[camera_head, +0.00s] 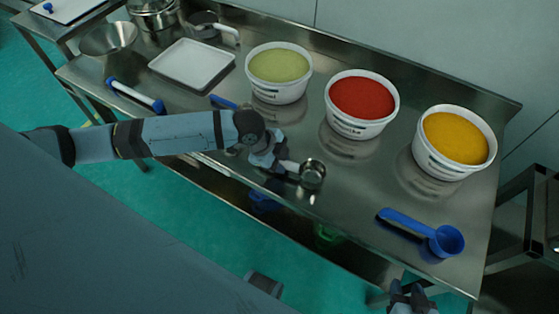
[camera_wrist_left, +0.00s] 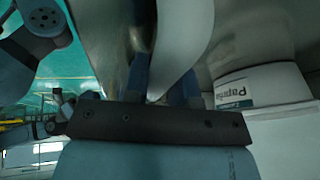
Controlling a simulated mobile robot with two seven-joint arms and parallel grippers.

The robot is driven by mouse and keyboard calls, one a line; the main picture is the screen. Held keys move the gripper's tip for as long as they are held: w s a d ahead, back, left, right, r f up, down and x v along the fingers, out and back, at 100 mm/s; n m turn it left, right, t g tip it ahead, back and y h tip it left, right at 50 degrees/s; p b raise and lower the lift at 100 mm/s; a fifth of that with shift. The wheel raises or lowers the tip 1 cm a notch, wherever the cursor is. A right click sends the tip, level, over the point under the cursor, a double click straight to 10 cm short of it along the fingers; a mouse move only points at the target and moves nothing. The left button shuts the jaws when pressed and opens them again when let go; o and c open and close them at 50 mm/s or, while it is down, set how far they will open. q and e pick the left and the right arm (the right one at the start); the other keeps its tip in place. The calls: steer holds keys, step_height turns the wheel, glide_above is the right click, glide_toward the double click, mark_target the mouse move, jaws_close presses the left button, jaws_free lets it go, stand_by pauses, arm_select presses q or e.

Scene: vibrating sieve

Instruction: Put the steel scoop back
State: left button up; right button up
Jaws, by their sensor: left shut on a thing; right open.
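The steel scoop (camera_head: 313,174) has a small round metal cup and a pale handle. My left gripper (camera_head: 283,164) is shut on its handle, with the cup pointing right, over the front part of the steel table (camera_head: 365,205). I cannot tell whether the cup touches the table. In the left wrist view a pale, smooth handle (camera_wrist_left: 182,45) lies between the fingers of the left gripper (camera_wrist_left: 165,85); the cup does not show there. My right gripper (camera_head: 412,298) is open and empty at the bottom edge, in front of the table.
Tubs of green (camera_head: 278,90), red (camera_head: 359,122) and orange (camera_head: 452,158) powder stand along the back. A blue scoop (camera_head: 425,232) lies front right. A white tray (camera_head: 192,64), a blue-ended tool (camera_head: 136,95), a steel bowl (camera_head: 108,39) and a white-handled steel vessel (camera_head: 205,25) are at left.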

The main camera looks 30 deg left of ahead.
arm_select(q)
steer(key=shift+f, duration=0.2)
stand_by(0.6)
steer(key=o, duration=1.5)
steer(key=shift+c, duration=0.2)
steer(key=shift+r+p, duration=0.85)
steer(key=shift+p, duration=0.15)
steer(key=shift+r+p, duration=0.95)
steer(key=shift+p, duration=0.1)
steer(key=shift+r+p, duration=1.75)
steer(key=shift+p, duration=0.1)
